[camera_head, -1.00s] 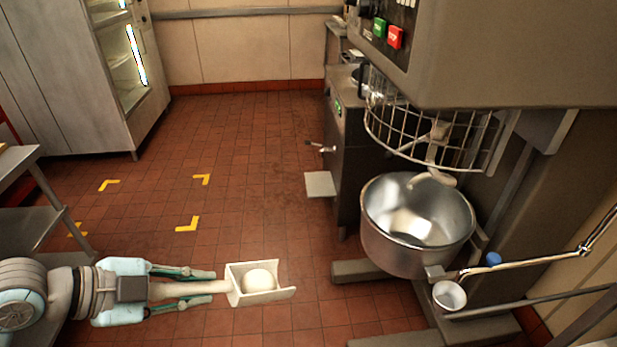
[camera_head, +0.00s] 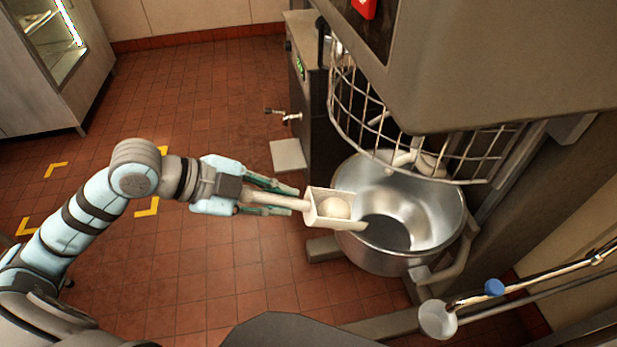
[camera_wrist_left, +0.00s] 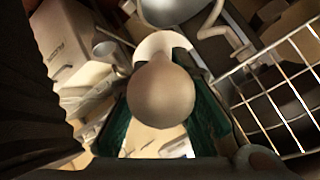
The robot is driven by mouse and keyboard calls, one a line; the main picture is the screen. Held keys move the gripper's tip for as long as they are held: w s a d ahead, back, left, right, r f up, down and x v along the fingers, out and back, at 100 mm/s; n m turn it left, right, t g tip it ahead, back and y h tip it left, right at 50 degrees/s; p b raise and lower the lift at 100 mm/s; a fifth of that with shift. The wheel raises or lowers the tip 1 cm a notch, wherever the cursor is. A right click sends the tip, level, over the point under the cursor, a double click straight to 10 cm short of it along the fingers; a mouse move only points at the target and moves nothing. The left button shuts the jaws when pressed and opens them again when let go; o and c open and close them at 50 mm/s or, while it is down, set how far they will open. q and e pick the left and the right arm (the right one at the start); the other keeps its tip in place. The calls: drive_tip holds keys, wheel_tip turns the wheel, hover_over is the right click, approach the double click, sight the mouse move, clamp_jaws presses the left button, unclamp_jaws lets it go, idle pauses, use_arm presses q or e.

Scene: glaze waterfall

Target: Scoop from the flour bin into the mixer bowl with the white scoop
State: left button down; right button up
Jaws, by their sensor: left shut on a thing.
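The white scoop (camera_head: 345,217) holds a pale mound of flour (camera_head: 333,207). My left gripper (camera_head: 277,196) is shut on the scoop's handle. The scoop is level at the left rim of the steel mixer bowl (camera_head: 440,207), its front edge overlapping the bowl's opening in the picture. I cannot tell whether it touches the rim. In the left wrist view, the handle end (camera_wrist_left: 160,95) sits between the green fingers and hides most of the scoop. My right gripper is not in view.
A wire guard (camera_head: 400,130) hangs over the bowl's back, with the mixer head (camera_head: 490,60) above.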

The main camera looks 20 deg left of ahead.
use_arm(q)
drive_tip(key=w+f+b, duration=0.1)
drive_tip(key=w+f, duration=0.1)
drive_tip(key=shift+w+f+t+b, duration=0.25)
drive_tip(key=shift+w+t+b, duration=0.1)
drive_tip(key=shift+t+b, duration=0.05)
drive_tip(key=w+a+f+n+t+y+b, duration=0.1)
drive_tip(key=w+a+f+n+t+b, duration=0.2)
drive_tip(key=w+a+f+b, duration=0.35)
drive_tip(key=w+a+f+n+t+y+b, duration=0.2)
drive_tip(key=w+a+f+t+b, duration=0.15)
drive_tip(key=f, duration=0.65)
drive_tip(key=w+d+f+n+g+h+b, duration=0.2)
drive_tip(key=w+d+n+h, duration=0.3)
drive_tip(key=w+d+n, duration=0.4)
drive_tip(key=f+n+g, duration=0.1)
drive_tip(key=n, duration=0.1)
drive_tip(key=shift+w+d+n, duration=0.25)
drive_tip(key=shift+n, duration=0.15)
